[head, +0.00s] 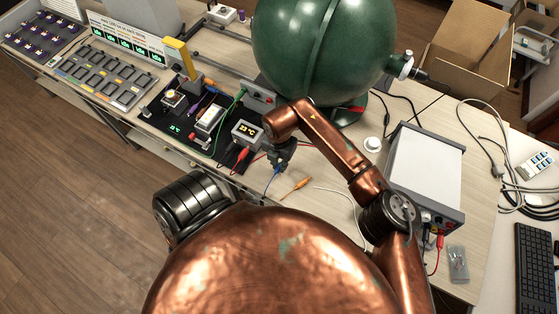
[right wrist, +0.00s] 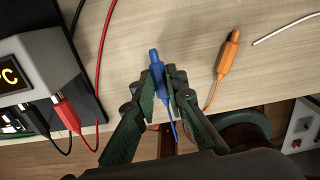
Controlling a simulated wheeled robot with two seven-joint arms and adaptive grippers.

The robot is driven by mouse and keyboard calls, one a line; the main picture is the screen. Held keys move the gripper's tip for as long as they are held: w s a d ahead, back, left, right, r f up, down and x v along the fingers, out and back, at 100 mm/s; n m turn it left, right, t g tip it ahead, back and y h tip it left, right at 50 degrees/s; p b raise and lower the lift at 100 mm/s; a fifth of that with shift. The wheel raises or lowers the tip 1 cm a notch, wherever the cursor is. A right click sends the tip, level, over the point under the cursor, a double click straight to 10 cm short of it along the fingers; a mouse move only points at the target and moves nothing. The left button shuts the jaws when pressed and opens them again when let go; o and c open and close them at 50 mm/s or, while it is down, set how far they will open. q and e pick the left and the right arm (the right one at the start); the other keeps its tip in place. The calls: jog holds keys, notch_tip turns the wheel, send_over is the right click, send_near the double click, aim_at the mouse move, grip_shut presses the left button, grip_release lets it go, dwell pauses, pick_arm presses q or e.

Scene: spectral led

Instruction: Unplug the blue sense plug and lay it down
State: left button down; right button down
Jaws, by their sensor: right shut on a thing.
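The blue sense plug (right wrist: 155,68) is between the fingers of my right gripper (right wrist: 160,88) in the right wrist view. The gripper is shut on it, and its blue cable runs back between the fingers. The plug is over bare wooden table, apart from the grey display box (right wrist: 28,65). In the head view my right gripper (head: 277,165) is in front of the table's near edge area, with the blue cable below it. An orange plug (right wrist: 228,58) lies on the table to the right of the blue one; it also shows in the head view (head: 297,187). My left gripper is not in view.
Red and black plugs (right wrist: 66,112) sit in the front of the display box. A green sphere (head: 325,45) stands behind my arm. A grey-white instrument box (head: 425,170) stands at the right. Bare table lies around the orange plug.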

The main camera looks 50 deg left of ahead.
jog(key=shift+f+b, duration=0.7)
jog(key=shift+f, duration=0.65)
jog(key=c, duration=2.4)
grip_release()
jog(key=shift+f, duration=0.15)
jog(key=o, duration=0.5)
jog(key=shift+r+p, duration=1.05)
jog(key=shift+r, duration=0.6)
notch_tip(320, 180, up, 12)
jog(key=shift+f, duration=0.1)
